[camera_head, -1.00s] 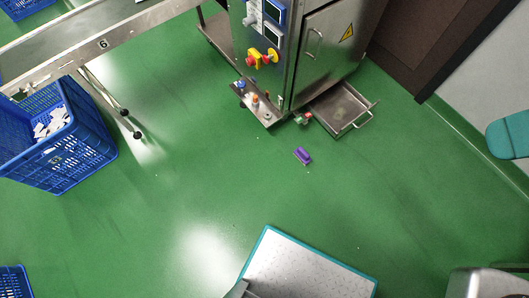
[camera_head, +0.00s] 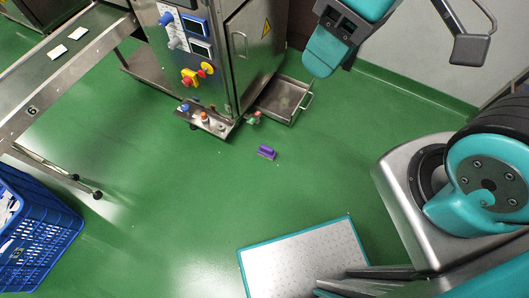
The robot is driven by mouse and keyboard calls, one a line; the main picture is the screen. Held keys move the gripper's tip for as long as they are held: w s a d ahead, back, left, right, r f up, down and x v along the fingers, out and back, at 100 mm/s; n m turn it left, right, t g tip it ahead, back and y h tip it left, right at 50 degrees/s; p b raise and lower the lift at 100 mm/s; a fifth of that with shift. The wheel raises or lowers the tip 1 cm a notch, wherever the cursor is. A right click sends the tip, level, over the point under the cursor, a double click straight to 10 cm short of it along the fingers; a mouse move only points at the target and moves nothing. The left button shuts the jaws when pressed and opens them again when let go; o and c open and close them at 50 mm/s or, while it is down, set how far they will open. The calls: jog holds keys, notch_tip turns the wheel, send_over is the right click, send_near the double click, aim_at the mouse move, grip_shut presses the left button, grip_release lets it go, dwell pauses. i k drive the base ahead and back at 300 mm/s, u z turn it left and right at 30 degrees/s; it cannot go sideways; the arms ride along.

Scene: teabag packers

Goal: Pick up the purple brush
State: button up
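The purple brush (camera_head: 267,152) lies on the green floor, a little below the centre-top of the view, with clear floor around it. It is small and blocky at this distance. Part of my arm with teal and dark pieces (camera_head: 342,22) reaches in from the top right, well above the floor and apart from the brush. Nothing is seen held.
A steel machine cabinet (camera_head: 258,50) stands behind the brush, with a low open metal tray (camera_head: 283,98) and a small shelf with knobs (camera_head: 207,121). A conveyor (camera_head: 60,75) and a blue crate (camera_head: 40,235) are at left. Floor between crate and brush is free.

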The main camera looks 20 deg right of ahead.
aim_at(266, 151)
jog(key=u, duration=1.15)
jog(key=i, duration=1.35)
jog(key=z, duration=2.6)
